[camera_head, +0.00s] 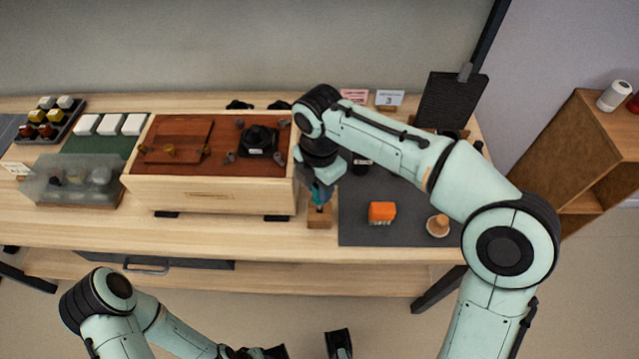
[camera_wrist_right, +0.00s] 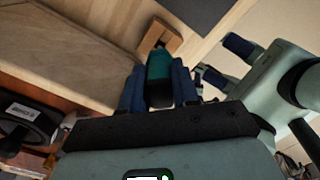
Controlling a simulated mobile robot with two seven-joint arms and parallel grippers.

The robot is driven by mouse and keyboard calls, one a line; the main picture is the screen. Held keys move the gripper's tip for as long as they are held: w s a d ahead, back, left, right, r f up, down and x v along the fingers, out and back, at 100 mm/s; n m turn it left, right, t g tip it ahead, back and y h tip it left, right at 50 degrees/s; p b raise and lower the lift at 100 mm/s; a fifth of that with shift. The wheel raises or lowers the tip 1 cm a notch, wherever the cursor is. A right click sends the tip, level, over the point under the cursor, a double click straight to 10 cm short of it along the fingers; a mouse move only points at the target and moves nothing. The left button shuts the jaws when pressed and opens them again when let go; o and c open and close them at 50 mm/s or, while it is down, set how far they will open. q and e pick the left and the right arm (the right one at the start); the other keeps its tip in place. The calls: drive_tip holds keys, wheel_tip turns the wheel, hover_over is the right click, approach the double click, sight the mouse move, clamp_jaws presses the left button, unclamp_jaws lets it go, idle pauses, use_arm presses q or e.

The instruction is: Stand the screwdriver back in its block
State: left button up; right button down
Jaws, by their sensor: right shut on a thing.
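The screwdriver has a teal handle (camera_wrist_right: 158,67) and points toward the wooden block in the right wrist view. My right gripper (camera_head: 319,194) is shut on the handle, with one blue finger on each side. The small wooden block (camera_head: 319,217) stands near the table's front edge, just right of the large wooden box, and also shows in the right wrist view (camera_wrist_right: 172,37). The screwdriver's lower end is over or at the block; I cannot tell whether it is inside. My left gripper (camera_head: 297,350) is open and empty at the bottom edge, in front of the table.
The large wooden speaker box (camera_head: 210,196) stands close left of the block. A dark mat (camera_head: 400,238) to the right bears an orange block (camera_head: 382,212) and a round wooden piece (camera_head: 438,225). A clear lidded case (camera_head: 72,183) and white blocks (camera_head: 110,124) are farther left.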

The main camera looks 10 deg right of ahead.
drive_tip(key=shift+p, duration=0.65)
idle(0.8)
drive_tip(key=shift+f+b, duration=0.75)
drive_tip(key=shift+f, duration=0.55)
idle(1.1)
drive_tip(key=shift+p, duration=0.35)
idle(0.5)
drive_tip(key=shift+f+b, duration=0.45)
drive_tip(key=shift+f, duration=0.4)
idle(0.9)
drive_tip(key=c, duration=0.8)
unclamp_jaws()
drive_tip(key=shift+o, duration=0.2)
wheel_tip(320, 180, up, 13)
drive_tip(key=p, duration=0.3)
drive_tip(key=shift+r, duration=0.2)
